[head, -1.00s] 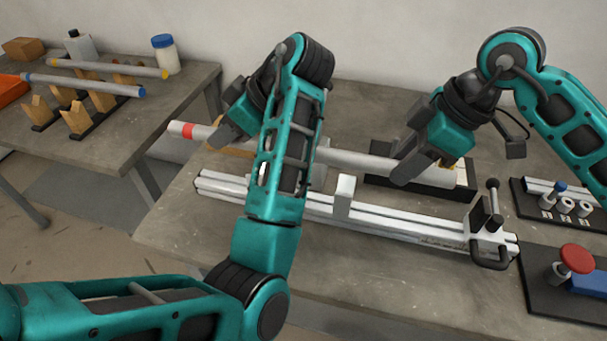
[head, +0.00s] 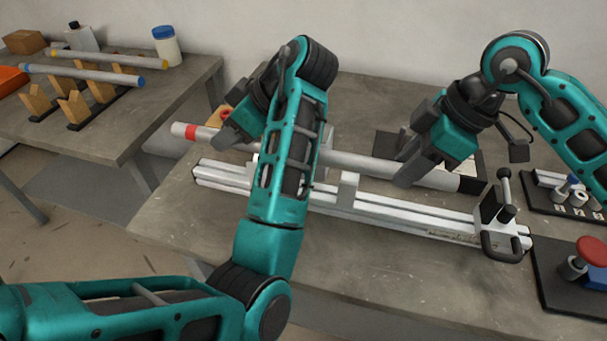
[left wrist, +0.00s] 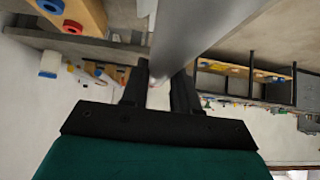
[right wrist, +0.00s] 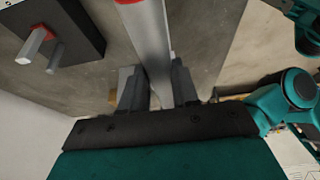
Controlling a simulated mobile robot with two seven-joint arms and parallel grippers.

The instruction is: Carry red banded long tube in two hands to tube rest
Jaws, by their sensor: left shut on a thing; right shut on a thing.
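The long pale grey tube (head: 355,162), with a red band (head: 191,132) near its left end, is held level in both grippers above the back of the bench. My left gripper (head: 230,138) is shut on it near the red band; my left forearm hides part of its middle. My right gripper (head: 408,172) is shut on it toward its right end. The tube runs between the fingers in the left wrist view (left wrist: 185,40) and right wrist view (right wrist: 148,45). Notched wooden rests (head: 73,106) on the left table carry a blue-ended tube (head: 85,75) and a yellow-ended tube (head: 110,60).
A white rail fixture (head: 390,212) with an upright handle lies in front of the tube. A red button (head: 592,250) stands at the right. A white bottle with a blue lid (head: 166,48) stands on the left table. A gap separates the two tables.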

